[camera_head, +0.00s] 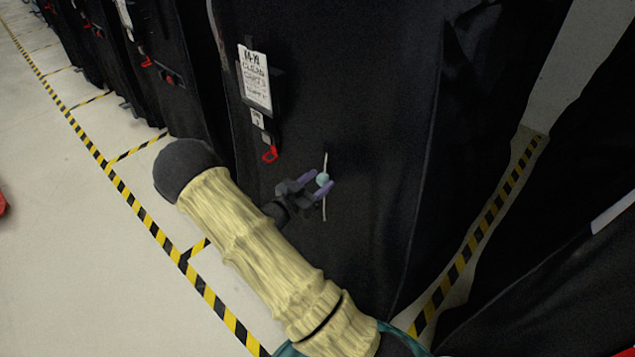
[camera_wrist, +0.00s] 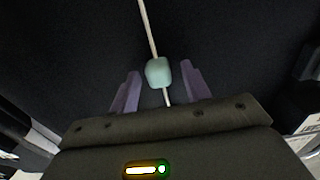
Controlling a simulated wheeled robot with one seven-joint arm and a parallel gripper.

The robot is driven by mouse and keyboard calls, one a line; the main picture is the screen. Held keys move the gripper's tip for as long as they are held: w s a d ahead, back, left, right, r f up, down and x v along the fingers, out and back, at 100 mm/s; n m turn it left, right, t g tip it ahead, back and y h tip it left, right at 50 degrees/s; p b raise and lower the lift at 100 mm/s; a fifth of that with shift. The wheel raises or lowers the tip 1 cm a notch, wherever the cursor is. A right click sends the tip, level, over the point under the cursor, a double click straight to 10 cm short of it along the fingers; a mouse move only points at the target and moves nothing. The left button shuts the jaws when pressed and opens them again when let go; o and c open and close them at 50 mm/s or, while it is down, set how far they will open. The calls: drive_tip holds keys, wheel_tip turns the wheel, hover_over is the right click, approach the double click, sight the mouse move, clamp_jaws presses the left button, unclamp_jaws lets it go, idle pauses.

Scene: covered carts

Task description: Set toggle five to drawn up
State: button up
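A pale blue-green toggle (camera_head: 322,179) sits on a thin white cord (camera_head: 325,161) against a black cart cover (camera_head: 365,120). It is around the middle of the cord's visible length in the head view. No number shows on it. In the wrist view the toggle (camera_wrist: 158,72) is between the purple fingers of my gripper (camera_wrist: 160,68), with a gap on each side. The cord (camera_wrist: 148,28) runs above and below it. In the head view my gripper (camera_head: 321,181) is at the cover, its fingers open on either side of the toggle.
A white label (camera_head: 254,78) and a red hook (camera_head: 269,154) hang on the cover left of the cord. More black-covered carts stand at the left and right.

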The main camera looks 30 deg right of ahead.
drive_tip(key=p+v, duration=0.1)
drive_tip(key=v, duration=1.6)
drive_tip(key=shift+a+p, duration=0.2)
drive_tip(key=shift+p, duration=0.1)
